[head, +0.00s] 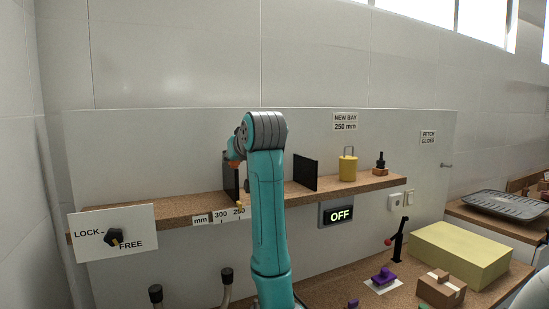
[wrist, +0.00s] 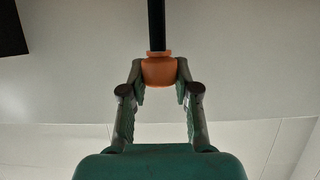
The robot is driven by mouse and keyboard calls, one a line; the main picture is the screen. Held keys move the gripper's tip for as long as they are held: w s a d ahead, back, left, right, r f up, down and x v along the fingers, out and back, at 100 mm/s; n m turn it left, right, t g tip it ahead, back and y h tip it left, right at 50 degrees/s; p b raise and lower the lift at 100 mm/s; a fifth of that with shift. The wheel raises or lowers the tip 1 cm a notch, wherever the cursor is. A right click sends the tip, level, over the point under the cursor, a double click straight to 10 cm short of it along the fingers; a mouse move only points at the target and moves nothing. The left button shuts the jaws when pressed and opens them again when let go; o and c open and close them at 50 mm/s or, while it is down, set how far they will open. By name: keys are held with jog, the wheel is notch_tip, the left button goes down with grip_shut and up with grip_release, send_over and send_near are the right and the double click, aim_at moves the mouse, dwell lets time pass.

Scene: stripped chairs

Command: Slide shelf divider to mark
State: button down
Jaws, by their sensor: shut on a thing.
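A black shelf divider (head: 230,178) stands upright on the wooden shelf (head: 185,208), left of my arm. My gripper (wrist: 160,78) is shut on the orange knob (wrist: 158,70) at the divider's front; the divider shows edge-on behind it as a black strip (wrist: 156,25). In the head view my arm hides most of the gripper. The scale (head: 221,217) on the shelf's front edge shows mm, 300 and 250; the divider's lower front is near the 250 label. A sign (head: 345,122) reads NEW BAY 250 mm. The lock knob (head: 114,238) appears turned towards FREE.
A second black panel (head: 305,172) stands to the right on the shelf, then a yellow padlock-shaped block (head: 347,168) and a small black-knobbed piece (head: 380,164). A display (head: 338,215) reads OFF. A yellow box (head: 458,254) and a cardboard box (head: 441,289) lie on the lower bench.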

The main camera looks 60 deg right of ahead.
jog(key=c, duration=0.5)
grip_release()
jog(key=shift+c, duration=0.2)
jog(key=v, duration=0.6)
dwell(0.5)
